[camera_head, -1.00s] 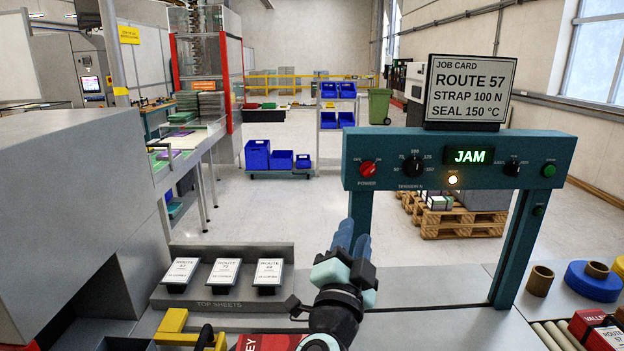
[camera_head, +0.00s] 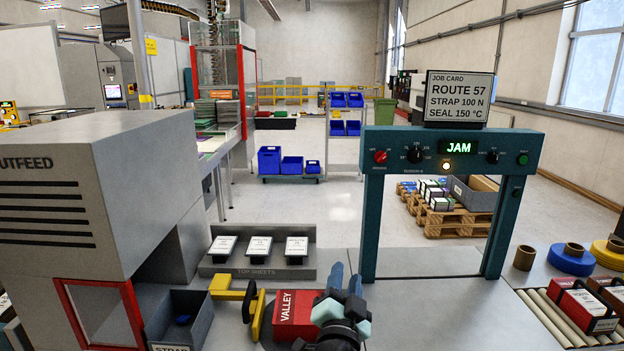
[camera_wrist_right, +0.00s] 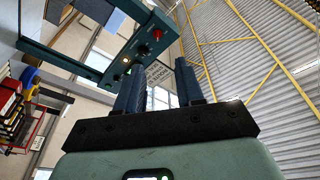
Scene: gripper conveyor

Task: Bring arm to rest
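My right gripper (camera_head: 346,283) is at the lower middle of the head view, fingers pointing up and away from me. It is in the air just right of the red VALLEY box (camera_head: 295,312) in that picture; I cannot tell whether they touch. In the right wrist view the two blue fingers (camera_wrist_right: 160,92) stand apart with nothing between them. My left gripper is not in view.
A teal strapping arch (camera_head: 448,150) reading JAM stands right of the gripper. The grey top-sheets tray (camera_head: 257,271), a yellow handle (camera_head: 235,296) and the OUTFEED machine (camera_head: 60,215) are to its left. Rollers (camera_head: 545,318) lie at right.

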